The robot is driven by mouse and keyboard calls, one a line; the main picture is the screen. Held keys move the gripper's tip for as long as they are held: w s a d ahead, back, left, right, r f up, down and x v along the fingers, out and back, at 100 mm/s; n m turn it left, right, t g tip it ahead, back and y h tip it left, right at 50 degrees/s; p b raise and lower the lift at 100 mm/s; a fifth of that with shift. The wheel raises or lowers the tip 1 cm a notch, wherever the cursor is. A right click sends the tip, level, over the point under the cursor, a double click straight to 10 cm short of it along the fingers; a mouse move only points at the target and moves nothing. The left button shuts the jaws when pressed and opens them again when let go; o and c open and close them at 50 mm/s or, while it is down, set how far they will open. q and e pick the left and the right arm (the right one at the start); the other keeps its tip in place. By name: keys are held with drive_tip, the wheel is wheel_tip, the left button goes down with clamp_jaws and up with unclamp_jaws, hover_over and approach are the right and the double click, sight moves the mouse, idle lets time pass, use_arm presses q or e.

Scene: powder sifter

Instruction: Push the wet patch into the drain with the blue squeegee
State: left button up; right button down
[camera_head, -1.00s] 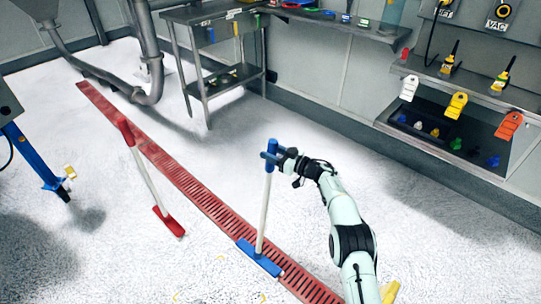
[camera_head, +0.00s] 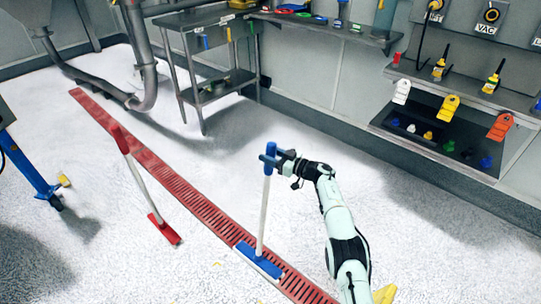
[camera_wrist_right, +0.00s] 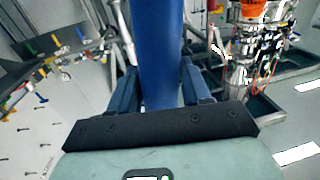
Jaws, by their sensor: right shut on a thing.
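The blue squeegee stands nearly upright, with a blue grip top, a pale pole (camera_head: 263,215) and a blue head (camera_head: 259,261) low at the red slotted drain (camera_head: 190,195). The head overlaps the drain's near-left edge in the picture. My right gripper (camera_head: 271,158) is shut on the blue grip near its top. In the right wrist view the blue grip (camera_wrist_right: 160,50) runs between the two fingers. The wet patch cannot be told surely from the dark, mottled floor areas. My left gripper is out of view.
A blue stand (camera_head: 28,165) is at the far left. A steel table (camera_head: 190,75) and pipe (camera_head: 140,50) stand behind; wall shelves (camera_head: 440,140) are at right. Open floor lies on both sides of the drain.

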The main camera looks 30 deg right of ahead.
sight(270, 144)
drive_tip(key=shift+r, duration=0.25)
drive_tip(key=shift+r, duration=2.55)
